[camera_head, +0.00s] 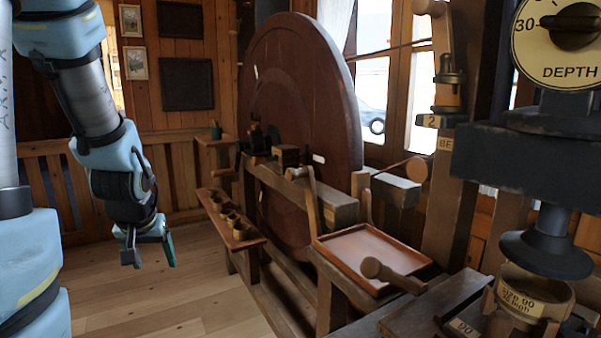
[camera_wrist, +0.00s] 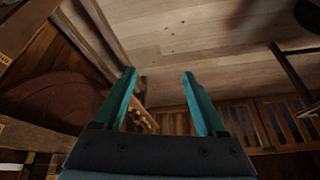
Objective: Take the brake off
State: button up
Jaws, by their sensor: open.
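The large dark-red wooden wheel (camera_head: 300,95) stands upright in its timber frame in the head view. I cannot tell for sure which part is its brake. One upright wooden lever (camera_head: 313,205) with a rounded top stands in front of the wheel beside the frame beam. Another wooden lever (camera_head: 444,45) rises on the post at the right, by a tag reading 2. My gripper (camera_head: 149,256) hangs open and empty at the left, well apart from all of these. Its two teal fingers stand apart in the wrist view (camera_wrist: 158,74).
A narrow bench with several small cups (camera_head: 238,228) runs along the wheel's left side. A wooden tray (camera_head: 370,255) sits on the frame. A depth dial (camera_head: 570,40) and dark press (camera_head: 545,245) fill the right. The floor (camera_head: 170,290) below my gripper is clear.

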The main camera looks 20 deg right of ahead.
aim_at(301, 172)
jog(key=w+d+r+m+t+h, duration=0.2)
jog(key=w+d+r+t+h, duration=0.1)
jog(key=w+d, duration=0.35)
jog(key=w+d+r+m+t+h, duration=0.25)
jog(key=w+d+r, duration=0.2)
jog(key=w, duration=0.35)
jog(key=s+d+r+m+g+h, duration=0.2)
jog(key=s+d+m+g+h, duration=0.2)
jog(key=d+h, duration=0.3)
jog(key=s+d+r+m+g+h, duration=0.3)
jog(key=d+g+h, duration=0.2)
jog(key=d, duration=0.3)
jog(key=shift+t, duration=0.25)
jog(key=d+p, duration=0.1)
jog(key=d, duration=0.2)
jog(key=d+p, duration=0.1)
jog(key=d, duration=0.3)
jog(key=w+d+p, duration=0.1)
jog(key=d, duration=0.2)
jog(key=shift+d+f, duration=0.2)
jog(key=shift+d, duration=0.05)
grip_shut()
